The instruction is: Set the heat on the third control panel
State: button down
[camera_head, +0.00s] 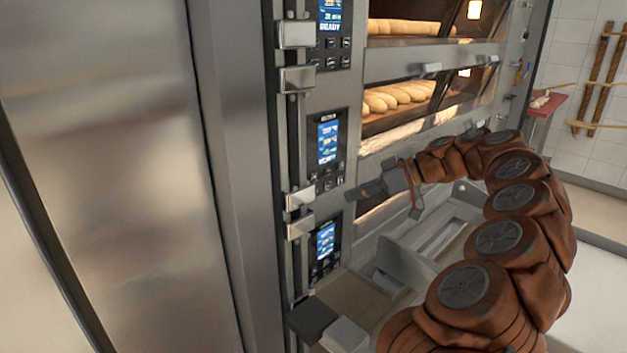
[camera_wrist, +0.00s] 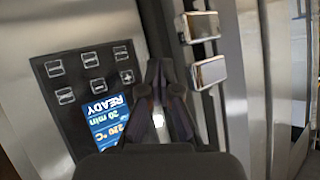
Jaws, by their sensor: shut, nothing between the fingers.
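Three oven control panels show in a column in the head view: an upper panel (camera_head: 335,35), a middle panel (camera_head: 328,150) and a lower panel (camera_head: 326,245). Each has a lit blue display with dark buttons below it. My gripper (camera_head: 350,196) is shut and empty, just right of the middle panel's lower edge and above the lower panel. In the wrist view a panel (camera_wrist: 75,110), apparently the middle one, appears upside down. Its display (camera_wrist: 107,120) reads READY, 20 min and about 220 °C. The shut fingertips (camera_wrist: 160,72) appear beside its plus button (camera_wrist: 126,77); contact cannot be told.
Metal latches (camera_head: 298,198) line the left of the panels; two also show in the wrist view (camera_wrist: 208,72). Loaves (camera_head: 398,95) lie behind the oven windows. A wide steel face (camera_head: 110,180) fills the left.

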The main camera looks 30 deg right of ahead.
aim_at(314, 177)
jog(key=shift+w+a, duration=0.1)
jog(key=shift+w+a+p, duration=0.35)
jog(key=shift+w+p, duration=0.35)
jog(key=shift+w, duration=0.7)
jog(key=shift+w+a+p, duration=0.3)
jog(key=shift+w+p, duration=0.45)
jog(key=shift+w, duration=0.65)
jog(key=shift+w+a+p, duration=0.35)
jog(key=shift+w+p, duration=0.35)
jog(key=shift+w, duration=0.7)
jog(key=shift+w, duration=0.2)
jog(key=shift+w+a+b, duration=0.1)
jog(key=shift+w+b, duration=0.1)
jog(key=shift+b, duration=0.2)
